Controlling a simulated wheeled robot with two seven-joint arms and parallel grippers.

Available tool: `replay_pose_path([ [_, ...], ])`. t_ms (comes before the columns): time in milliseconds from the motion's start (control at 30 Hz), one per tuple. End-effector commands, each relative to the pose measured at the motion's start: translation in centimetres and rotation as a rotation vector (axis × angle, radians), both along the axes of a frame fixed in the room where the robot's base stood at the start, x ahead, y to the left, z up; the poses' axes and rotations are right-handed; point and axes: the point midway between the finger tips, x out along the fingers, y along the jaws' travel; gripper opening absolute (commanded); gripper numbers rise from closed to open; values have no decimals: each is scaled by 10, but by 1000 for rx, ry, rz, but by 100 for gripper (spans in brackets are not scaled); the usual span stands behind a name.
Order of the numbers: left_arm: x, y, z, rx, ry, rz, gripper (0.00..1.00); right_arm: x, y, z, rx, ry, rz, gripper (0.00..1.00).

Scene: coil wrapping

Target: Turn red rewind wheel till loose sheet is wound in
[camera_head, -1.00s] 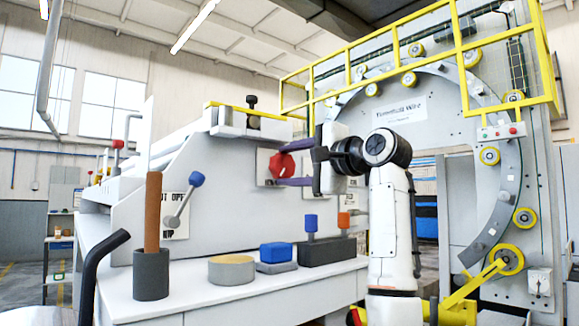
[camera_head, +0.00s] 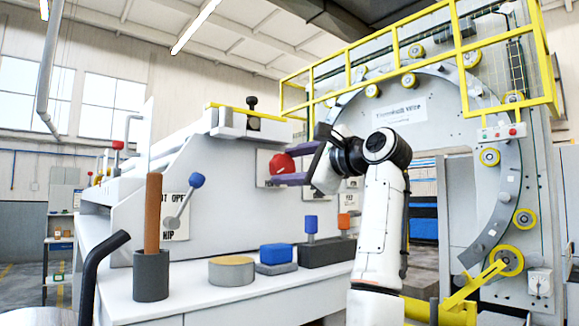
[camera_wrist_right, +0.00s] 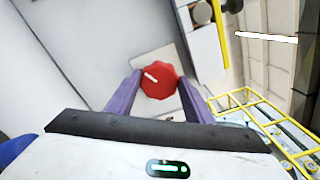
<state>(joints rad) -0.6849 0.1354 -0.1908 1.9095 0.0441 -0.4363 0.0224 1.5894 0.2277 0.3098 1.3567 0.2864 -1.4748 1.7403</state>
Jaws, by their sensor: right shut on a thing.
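The red rewind wheel (camera_head: 281,164) is a small lobed knob on the upright face of the pale machine. My right gripper (camera_head: 280,164) has its two purple fingers on either side of it and is shut on it. In the right wrist view the wheel (camera_wrist_right: 160,81) sits between the fingertips, with a short white mark on its face left of centre. The fingers hide part of its rim. A thin white upright strip (camera_head: 148,140) stands at the machine's left; I cannot tell whether it is the loose sheet. My left gripper is not in view.
A blue-knobbed lever (camera_head: 197,180) is on the machine's face. On the white bench (camera_head: 225,300) stand a grey cup (camera_head: 151,275) with a brown rod, a round tan-topped block (camera_head: 231,271) and a blue block (camera_head: 276,253). A yellow-railed ring machine (camera_head: 520,180) is at right.

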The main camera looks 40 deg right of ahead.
Motion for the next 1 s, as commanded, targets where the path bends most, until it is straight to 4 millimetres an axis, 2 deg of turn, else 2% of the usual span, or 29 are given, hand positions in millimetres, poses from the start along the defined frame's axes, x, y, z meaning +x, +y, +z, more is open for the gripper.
replay_pose_path([
  [233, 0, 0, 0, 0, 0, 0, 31, 0, -1, -1, 0, 2, -1, 25],
  [267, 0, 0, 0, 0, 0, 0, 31, 0, -1, -1, -1, 2, -1, 51],
  [367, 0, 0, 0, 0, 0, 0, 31, 0, -1, -1, -1, 2, -1, 66],
  [633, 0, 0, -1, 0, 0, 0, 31, -1, 0, 0, -1, 0, -1, 66],
  [733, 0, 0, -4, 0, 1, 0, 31, -7, -1, -1, -2, -2, -1, 66],
  [867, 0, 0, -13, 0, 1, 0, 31, -26, -3, -2, -3, -5, -2, 66],
  [1000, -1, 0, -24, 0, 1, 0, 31, -55, -5, -3, -2, -5, -3, 66],
])
